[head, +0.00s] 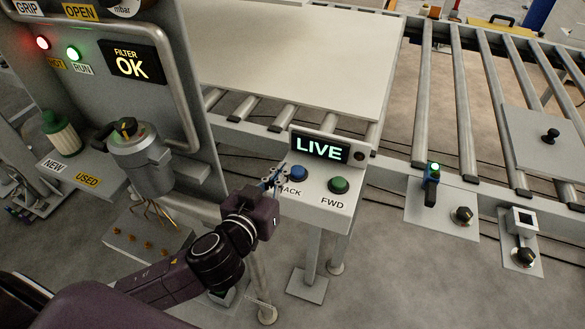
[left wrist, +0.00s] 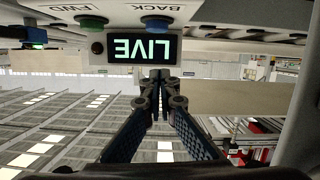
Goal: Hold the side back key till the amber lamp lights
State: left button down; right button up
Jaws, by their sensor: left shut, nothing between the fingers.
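The blue BACK key (head: 299,173) sits on a grey pedestal box (head: 318,195), left of the green FWD key (head: 338,185). The label is partly covered by my gripper. Behind the keys a display (head: 320,148) reads LIVE, and a round lamp (head: 359,155) beside it looks dark. My left gripper (head: 277,174) is shut and empty, its tips just left of the blue key. In the left wrist view, upside down, the shut fingertips (left wrist: 159,76) lie by the display, with the blue key (left wrist: 156,23) near. I see no clear contact. My right gripper is out of view.
A panel with red (head: 42,43) and green lamps and a FILTER OK display (head: 135,62) stands at left. A metal canister (head: 145,160) is mounted below it. A pale sheet (head: 300,55) lies on rollers behind the pedestal. Roller conveyor fills the right.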

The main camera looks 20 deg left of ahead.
pick_arm(q)
send_over(293, 181)
jog(key=shift+s+a+f+p, duration=0.3)
jog(key=shift+s+f+p, duration=0.05)
jog(key=shift+f+p, duration=0.1)
jog(key=f, duration=0.3)
jog(key=shift+w+d+f, duration=0.2)
jog(key=shift+w, duration=0.15)
jog(key=shift+f, duration=0.55)
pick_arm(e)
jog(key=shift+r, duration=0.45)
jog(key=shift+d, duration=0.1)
